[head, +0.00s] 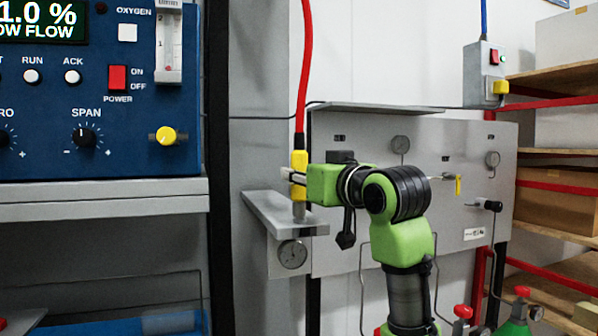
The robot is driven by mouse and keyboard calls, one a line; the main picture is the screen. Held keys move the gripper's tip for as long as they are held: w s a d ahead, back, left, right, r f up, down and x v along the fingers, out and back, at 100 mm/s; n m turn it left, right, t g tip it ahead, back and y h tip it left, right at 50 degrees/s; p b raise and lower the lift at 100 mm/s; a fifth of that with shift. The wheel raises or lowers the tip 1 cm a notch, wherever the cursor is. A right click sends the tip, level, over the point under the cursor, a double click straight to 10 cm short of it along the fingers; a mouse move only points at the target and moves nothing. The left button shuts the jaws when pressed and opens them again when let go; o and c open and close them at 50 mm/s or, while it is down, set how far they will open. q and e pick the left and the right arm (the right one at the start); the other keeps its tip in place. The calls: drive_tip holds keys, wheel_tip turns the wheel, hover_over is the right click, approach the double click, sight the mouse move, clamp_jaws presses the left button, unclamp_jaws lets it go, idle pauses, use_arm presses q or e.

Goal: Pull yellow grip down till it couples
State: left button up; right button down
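The yellow grip (299,160) is a short upright sleeve at the lower end of a red hose (303,75). A grey metal fitting (299,209) shows directly below it, above a grey bracket shelf (275,214). Whether the sleeve and the fitting are coupled cannot be told. My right gripper (293,175) comes in from the right, its fingers across the lower part of the yellow grip. The fingers look closed around it, with their tips showing past its left side. My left gripper is not in view.
A blue analyser (95,150) stands on a grey shelf (100,200) at left. A grey panel (345,235) with gauges and valves is behind my arm. A round gauge (292,254) sits under the bracket. Wooden shelving (560,207) stands at right.

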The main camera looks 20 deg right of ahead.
drive_tip(key=shift+w+a+f, duration=0.1)
drive_tip(key=shift+f, duration=0.35)
drive_tip(key=c, duration=1.7)
unclamp_jaws()
drive_tip(key=shift+r, duration=0.1)
drive_tip(key=shift+r, duration=0.15)
drive_tip(key=shift+s, duration=0.3)
drive_tip(key=s, duration=0.3)
drive_tip(key=s+d, duration=0.1)
drive_tip(key=s, duration=0.3)
drive_tip(key=s+d, duration=0.1)
drive_tip(key=s, duration=0.3)
drive_tip(key=shift+s+d, duration=0.2)
drive_tip(key=shift+d, duration=0.05)
